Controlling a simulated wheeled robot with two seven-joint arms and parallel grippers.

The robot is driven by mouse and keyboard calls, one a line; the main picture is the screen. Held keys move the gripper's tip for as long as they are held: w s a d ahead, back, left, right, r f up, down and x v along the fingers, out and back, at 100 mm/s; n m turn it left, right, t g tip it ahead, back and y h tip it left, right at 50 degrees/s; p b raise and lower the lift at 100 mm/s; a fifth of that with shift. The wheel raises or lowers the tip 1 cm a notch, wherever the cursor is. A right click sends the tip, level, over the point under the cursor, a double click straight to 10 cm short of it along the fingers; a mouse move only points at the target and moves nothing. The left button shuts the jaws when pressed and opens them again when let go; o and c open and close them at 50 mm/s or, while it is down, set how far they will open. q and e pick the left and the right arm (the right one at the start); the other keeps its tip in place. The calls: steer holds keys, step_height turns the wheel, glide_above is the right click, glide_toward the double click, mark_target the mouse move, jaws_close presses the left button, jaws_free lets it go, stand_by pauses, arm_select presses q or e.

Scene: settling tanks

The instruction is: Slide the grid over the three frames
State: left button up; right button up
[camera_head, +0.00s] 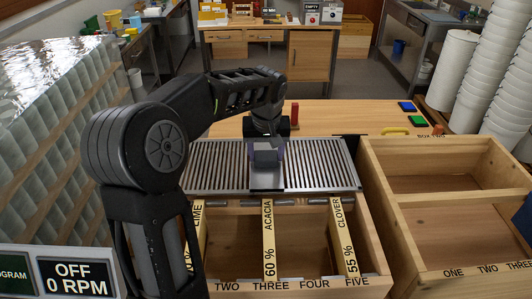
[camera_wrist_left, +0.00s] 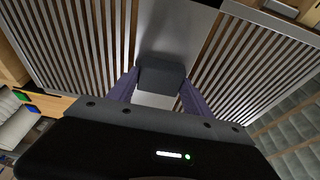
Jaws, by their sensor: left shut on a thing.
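The grid (camera_head: 320,166) is a flat metal plate of narrow slats with a plain centre strip. It lies across the far part of the wooden box (camera_head: 300,290), and it fills much of the left wrist view (camera_wrist_left: 85,50). Three labelled frames, lime (camera_head: 196,232), acacia (camera_head: 268,245) and clover (camera_head: 347,240), show in the box on the near side of the grid; their far ends are hidden. My left gripper (camera_head: 266,150) is shut on the grid's dark handle block (camera_wrist_left: 162,75), with its purple fingers on either side.
A second wooden box (camera_head: 430,196) with a divider stands close on the right. Behind the grid is a wooden worktop (camera_head: 350,118) with a red upright piece (camera_head: 294,115) and a yellow handle (camera_head: 396,130). A control panel (camera_head: 75,275) reads OFF, 0 RPM at the left.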

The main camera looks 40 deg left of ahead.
mark_target(267, 182)
arm_select(q)
jaws_close()
steer(key=shift+d, duration=0.1)
steer(key=shift+s+d, duration=0.15)
steer(key=shift+s, duration=0.05)
steer(key=shift+s+d+b, duration=1)
steer(key=shift+s+d, duration=0.25)
steer(key=shift+s, duration=0.2)
steer(key=shift+s+d+b, duration=0.95)
steer(key=shift+s+d, duration=0.25)
steer(key=shift+s, duration=0.25)
steer(key=shift+s+d+b, duration=0.55)
steer(key=shift+s+d, duration=0.45)
steer(key=shift+s, duration=0.25)
steer(key=shift+s+d+b, duration=0.5)
steer(key=shift+s+d, duration=0.5)
steer(key=shift+s, duration=0.2)
steer(key=shift+s+d+b, duration=0.5)
steer(key=shift+s+d, duration=0.9)
steer(key=shift+s, duration=0.25)
steer(key=shift+s+d+b, duration=0.45)
steer(key=shift+s+d, duration=0.9)
steer(key=shift+s, duration=0.25)
